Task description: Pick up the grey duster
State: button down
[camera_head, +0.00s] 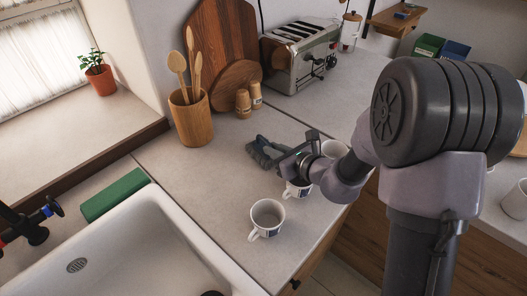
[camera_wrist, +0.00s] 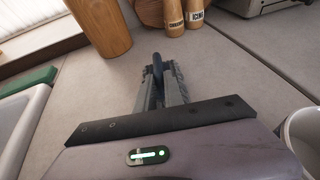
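The grey duster (camera_head: 262,152) lies on the worktop left of the white mugs, partly hidden by my gripper. In the wrist view a ribbed grey part (camera_wrist: 175,84) and a dark blue upright part (camera_wrist: 157,68) show straight ahead, at and between my fingers. My gripper (camera_head: 281,155) is low over the worktop and reaches left to the duster; it also shows in the wrist view (camera_wrist: 160,92). Its fingers are around or against the duster. The frames do not show whether they are closed on it.
A white mug (camera_head: 267,217) stands in front, near the sink (camera_head: 135,245). Other mugs stand close under and beside my wrist. A wooden utensil pot (camera_head: 191,118), two shakers (camera_head: 243,103) and a toaster (camera_head: 301,55) stand behind. Worktop left of the duster is clear.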

notch_tip(320, 180, up, 10)
jog(key=p, duration=0.4)
jog(key=shift+p, duration=0.4)
dwell(0.4)
